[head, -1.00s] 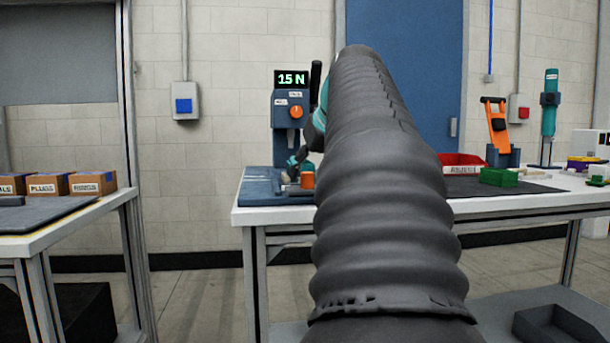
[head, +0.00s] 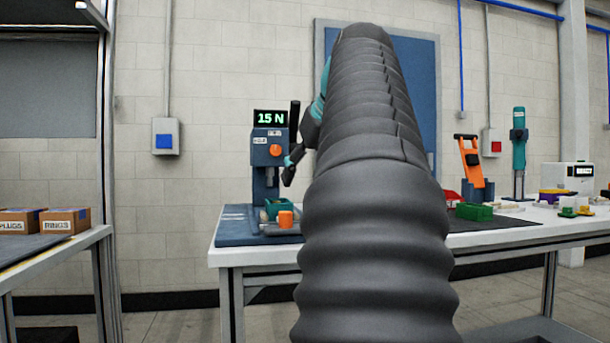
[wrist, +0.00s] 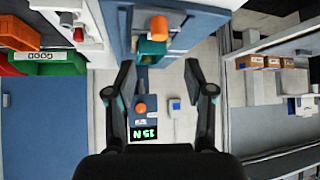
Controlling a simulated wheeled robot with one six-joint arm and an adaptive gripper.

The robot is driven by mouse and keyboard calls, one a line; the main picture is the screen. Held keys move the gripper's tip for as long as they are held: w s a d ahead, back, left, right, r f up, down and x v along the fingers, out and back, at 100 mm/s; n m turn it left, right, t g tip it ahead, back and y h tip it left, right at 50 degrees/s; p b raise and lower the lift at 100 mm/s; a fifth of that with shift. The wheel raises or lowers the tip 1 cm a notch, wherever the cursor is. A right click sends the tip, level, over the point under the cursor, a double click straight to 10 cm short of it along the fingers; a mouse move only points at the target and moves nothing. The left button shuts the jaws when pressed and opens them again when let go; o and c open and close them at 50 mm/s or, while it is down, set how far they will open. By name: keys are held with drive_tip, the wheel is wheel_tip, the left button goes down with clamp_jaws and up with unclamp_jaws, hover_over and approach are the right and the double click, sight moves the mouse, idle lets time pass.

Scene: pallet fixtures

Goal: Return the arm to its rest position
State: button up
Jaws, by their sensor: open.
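My arm (head: 370,200), in a dark ribbed sleeve, fills the middle of the head view and hides part of the bench and the blue door. My gripper (head: 289,168) shows only in part at its left edge, above the press base. In the wrist view my gripper (wrist: 163,75) is open, with two dark fingers wide apart and nothing between them. The press (head: 268,150) stands beyond it with a display reading 15 N. A teal holder (head: 279,207) and an orange cylinder (head: 286,219) sit at the press base, clear below the fingers.
The white bench (head: 235,256) carries a green bin (head: 474,212), a red bin (head: 453,197), an orange tool (head: 468,160) and a teal tool (head: 519,150). Cartons (head: 66,219) stand on the left bench. Floor between the benches is clear.

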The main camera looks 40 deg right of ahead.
idle(0.6)
drive_tip(key=s+a+f+n+g+y+p, duration=0.2)
drive_tip(key=a+f+p, duration=0.3)
drive_tip(key=a+f, duration=1.8)
drive_tip(key=s+a+f+p, duration=0.1)
drive_tip(key=s+a+f, duration=0.1)
drive_tip(key=f, duration=0.5)
drive_tip(key=s+a+f+n+g, duration=0.1)
drive_tip(key=s+a+f, duration=0.1)
drive_tip(key=s+f, duration=0.2)
wheel_tip(320, 180, down, 3)
drive_tip(key=shift+r+y+p, duration=0.15)
drive_tip(key=shift+y+p, duration=0.15)
drive_tip(key=shift+p, duration=0.05)
drive_tip(key=shift+s, duration=0.1)
